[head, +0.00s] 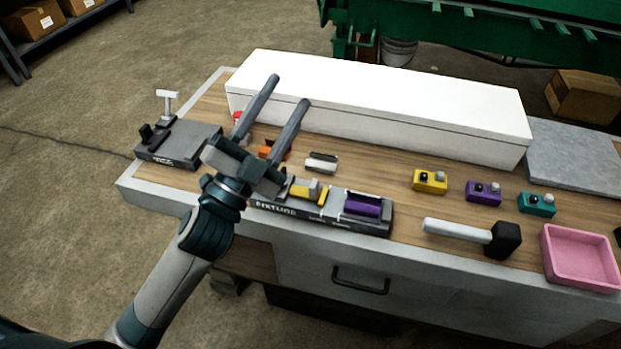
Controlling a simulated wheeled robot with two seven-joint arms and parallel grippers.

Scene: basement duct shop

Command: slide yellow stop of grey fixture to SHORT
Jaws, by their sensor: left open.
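The grey fixture (290,209) lies along the front edge of the workbench, with lettering on its front face. Its smaller labels are too small to read. The yellow stop (310,192) sits on the fixture near its middle, and a purple block (362,206) sits at its right end. My left gripper (290,90) is open and empty. Its two fingers point up and away, toward the white box, and its body covers the left end of the fixture. It is left of the yellow stop and apart from it. My right gripper is not in view.
A long white box (390,105) stands behind. A dark vise-like tool (175,143) is at left. An orange part and a white-grey part (321,162) lie behind the fixture. Yellow (430,183), purple and teal blocks, a mallet (480,237) and a pink tray (580,257) are right.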

